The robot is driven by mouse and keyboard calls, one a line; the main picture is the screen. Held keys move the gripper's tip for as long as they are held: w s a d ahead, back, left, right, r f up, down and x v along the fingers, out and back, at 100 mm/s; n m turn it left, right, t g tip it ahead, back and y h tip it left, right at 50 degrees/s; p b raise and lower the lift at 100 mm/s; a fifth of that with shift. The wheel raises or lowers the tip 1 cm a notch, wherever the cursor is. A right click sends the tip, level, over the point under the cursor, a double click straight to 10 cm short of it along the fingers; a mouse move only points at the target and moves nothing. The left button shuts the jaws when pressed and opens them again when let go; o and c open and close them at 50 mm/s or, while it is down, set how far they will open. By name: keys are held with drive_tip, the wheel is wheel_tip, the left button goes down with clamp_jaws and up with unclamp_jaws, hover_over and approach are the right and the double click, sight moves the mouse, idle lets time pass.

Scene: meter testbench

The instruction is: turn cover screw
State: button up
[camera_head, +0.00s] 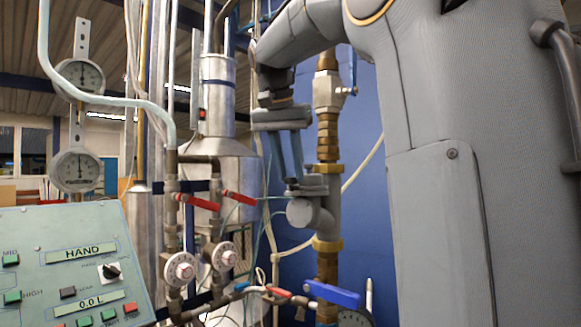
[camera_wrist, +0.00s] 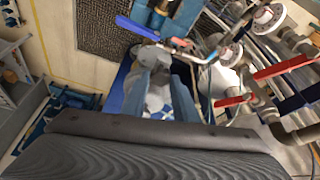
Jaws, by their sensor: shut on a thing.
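My gripper (camera_head: 291,178) points downward onto the top of the grey water meter (camera_head: 313,212), which sits in the vertical brass pipe. Its two blue-grey fingers are closed on the small cover screw on top of the meter; the screw is mostly hidden between the fingertips. The screw cannot be made out clearly there.
A brass pipe (camera_head: 327,125) rises above the meter. A green control panel (camera_head: 75,265) is at lower left.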

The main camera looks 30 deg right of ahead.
drive_tip(key=o, duration=0.8)
drive_tip(key=b+v, duration=0.1)
drive_tip(key=v, duration=0.6)
drive_tip(key=shift+s+a+r, duration=0.15)
drive_tip(key=shift+r, duration=0.2)
